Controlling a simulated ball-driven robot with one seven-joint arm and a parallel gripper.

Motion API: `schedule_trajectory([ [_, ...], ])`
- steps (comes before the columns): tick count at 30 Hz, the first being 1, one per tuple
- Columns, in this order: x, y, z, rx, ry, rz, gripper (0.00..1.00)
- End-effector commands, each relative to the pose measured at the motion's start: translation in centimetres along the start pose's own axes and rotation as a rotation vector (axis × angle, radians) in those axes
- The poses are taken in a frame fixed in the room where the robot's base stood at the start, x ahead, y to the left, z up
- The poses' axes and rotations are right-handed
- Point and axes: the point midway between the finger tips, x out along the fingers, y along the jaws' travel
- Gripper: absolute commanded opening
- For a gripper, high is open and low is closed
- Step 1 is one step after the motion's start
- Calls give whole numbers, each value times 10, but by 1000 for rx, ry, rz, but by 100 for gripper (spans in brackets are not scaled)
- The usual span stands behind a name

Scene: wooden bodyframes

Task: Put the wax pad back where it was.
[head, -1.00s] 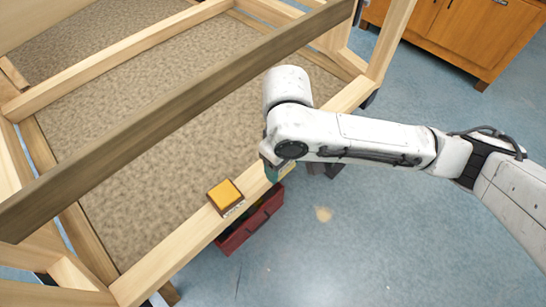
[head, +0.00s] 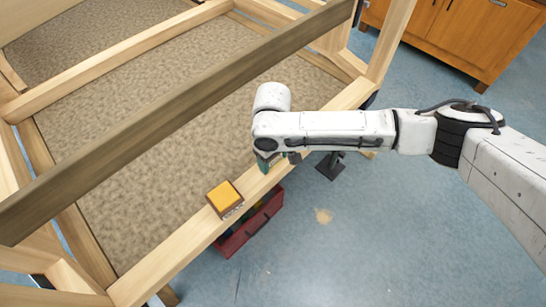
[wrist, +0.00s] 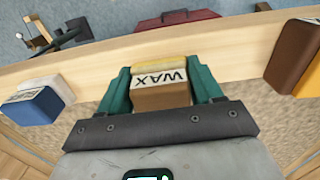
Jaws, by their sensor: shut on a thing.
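The wax pad (wrist: 161,97) is a brown block with a pale yellow layer and a white label reading WAX. In the wrist view it sits between the green fingers of my gripper (wrist: 161,80), which is shut on it. The pad appears over or against the pale wooden rail (wrist: 235,55); I cannot tell whether it touches.
An orange-topped brown pad (head: 224,196) lies on the rail; it also shows in the wrist view (wrist: 293,55). A blue pad (wrist: 35,105) lies on the other side. A red toolbox (head: 234,240) stands on the floor below. A dark beam (head: 170,100) crosses above the frame.

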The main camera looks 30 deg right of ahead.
Motion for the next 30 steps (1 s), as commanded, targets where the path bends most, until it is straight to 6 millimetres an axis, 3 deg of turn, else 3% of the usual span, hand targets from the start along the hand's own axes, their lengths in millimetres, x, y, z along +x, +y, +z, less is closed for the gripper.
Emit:
schedule_trajectory([
  [10, 3, 0, 0, 1, 0, -1, 37],
  [11, 3, 0, 0, 0, 0, -1, 67],
  [18, 3, 0, 0, 0, 1, -1, 90],
  [26, 2, 0, 0, 0, 1, 0, 90],
  [30, -8, -1, -1, 0, 3, -2, 90],
])
